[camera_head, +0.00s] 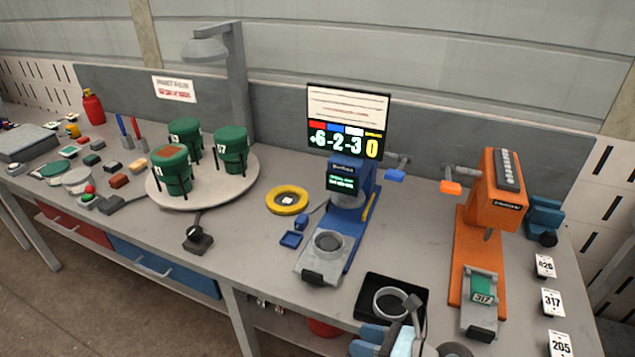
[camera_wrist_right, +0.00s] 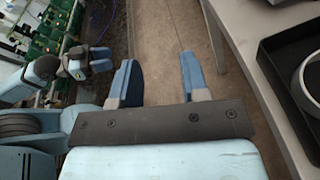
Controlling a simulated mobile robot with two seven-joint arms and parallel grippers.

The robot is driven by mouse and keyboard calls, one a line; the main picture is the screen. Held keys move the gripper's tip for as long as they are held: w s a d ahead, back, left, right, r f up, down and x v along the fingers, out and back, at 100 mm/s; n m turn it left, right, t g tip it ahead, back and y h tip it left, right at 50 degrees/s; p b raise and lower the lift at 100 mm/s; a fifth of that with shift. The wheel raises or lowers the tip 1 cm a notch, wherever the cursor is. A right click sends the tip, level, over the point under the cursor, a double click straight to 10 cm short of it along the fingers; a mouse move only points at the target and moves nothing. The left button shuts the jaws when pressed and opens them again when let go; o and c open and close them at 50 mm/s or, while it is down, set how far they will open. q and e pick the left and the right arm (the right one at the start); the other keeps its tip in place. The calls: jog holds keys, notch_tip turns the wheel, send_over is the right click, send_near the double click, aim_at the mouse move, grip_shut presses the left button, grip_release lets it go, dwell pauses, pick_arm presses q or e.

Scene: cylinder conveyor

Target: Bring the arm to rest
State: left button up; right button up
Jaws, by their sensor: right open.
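My right gripper (camera_head: 372,339) shows at the bottom edge of the head view, in front of the bench and close to a black tray (camera_head: 420,296) with a metal ring (camera_head: 378,306) in it. In the right wrist view the same gripper (camera_wrist_right: 158,62) is open. Its two blue fingers stand apart with nothing between them, over the floor. The black tray (camera_wrist_right: 272,70) lies to the right of the fingers in that view, clear of them. My left gripper cannot be made out in the head view.
The grey bench (camera_head: 262,250) has its edge (camera_wrist_right: 235,50) close right of the fingers. On it stand a blue press (camera_head: 350,215), an orange press (camera_head: 495,205), a display (camera_head: 347,110) and a turntable (camera_head: 215,190) with green containers (camera_head: 232,145). Floor beside the bench is open.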

jog(key=s+d+f+n+t+h, duration=0.2)
jog(key=s+d+f+n+h, duration=0.3)
jog(key=n, duration=1)
jog(key=s+d+f+n+t+h+p, duration=0.1)
jog(key=s+d+f+n+h, duration=0.4)
jog(key=n, duration=0.9)
jog(key=shift+s+f+n+t+h, duration=0.2)
jog(key=shift+s+n+t+h, duration=0.15)
jog(key=shift+s+t, duration=0.35)
jog(key=shift+w+d, duration=0.1)
jog(key=shift+w, duration=0.05)
